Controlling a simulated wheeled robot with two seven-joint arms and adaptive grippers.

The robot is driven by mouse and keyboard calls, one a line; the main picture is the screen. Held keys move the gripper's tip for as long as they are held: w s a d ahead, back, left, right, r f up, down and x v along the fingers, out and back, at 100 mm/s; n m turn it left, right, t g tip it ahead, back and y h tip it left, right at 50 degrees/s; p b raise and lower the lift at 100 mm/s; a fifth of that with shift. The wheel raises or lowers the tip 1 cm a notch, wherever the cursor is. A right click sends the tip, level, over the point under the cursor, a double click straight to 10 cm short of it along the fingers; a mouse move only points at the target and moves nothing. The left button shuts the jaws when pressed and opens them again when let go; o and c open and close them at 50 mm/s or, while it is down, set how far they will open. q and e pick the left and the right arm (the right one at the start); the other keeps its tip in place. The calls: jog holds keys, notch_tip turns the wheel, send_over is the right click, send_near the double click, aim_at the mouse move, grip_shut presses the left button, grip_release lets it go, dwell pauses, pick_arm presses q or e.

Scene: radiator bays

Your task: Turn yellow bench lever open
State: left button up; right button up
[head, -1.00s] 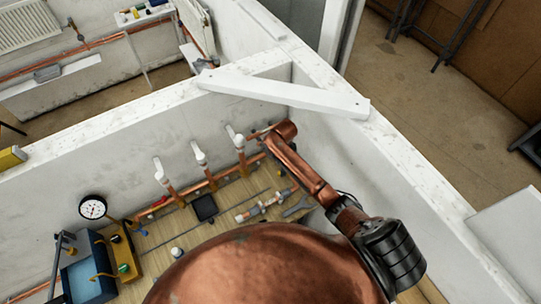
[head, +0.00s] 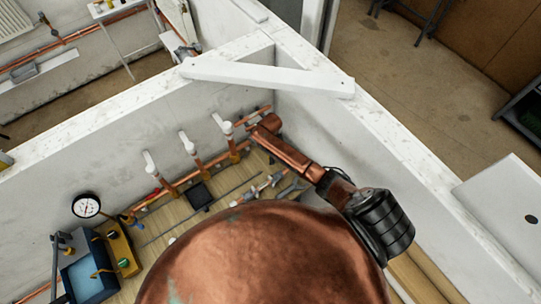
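I cannot pick out a lever that is plainly yellow. On the bench (head: 165,235), a small yellow box (head: 120,250) with a green knob stands at the left, and a thin yellow strip (head: 101,272) crosses the blue tank (head: 88,278) beside it. A small red handle (head: 153,192) shows on the copper pipe run along the back wall. My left gripper is not in view.
A pressure gauge (head: 86,205) stands at the left. White-topped risers (head: 188,142) rise along the back wall. A white diagonal brace (head: 268,77) spans the wall corner above. A large copper-coloured dome hides the bench's front. A black pad (head: 199,195) and pipe fittings (head: 262,188) lie on the bench.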

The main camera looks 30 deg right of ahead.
grip_shut()
dwell(0.3)
jog(key=shift+s, duration=0.15)
jog(key=shift+s+d+n, duration=0.8)
jog(key=shift+d+n, duration=0.15)
jog(key=shift+n, duration=2.05)
jog(key=shift+s+d+n, duration=0.8)
jog(key=shift+d+n, duration=0.2)
jog(key=shift+n, duration=2)
jog(key=shift+s+d+n, duration=0.8)
jog(key=shift+d+n, duration=0.15)
jog(key=shift+n, duration=2.05)
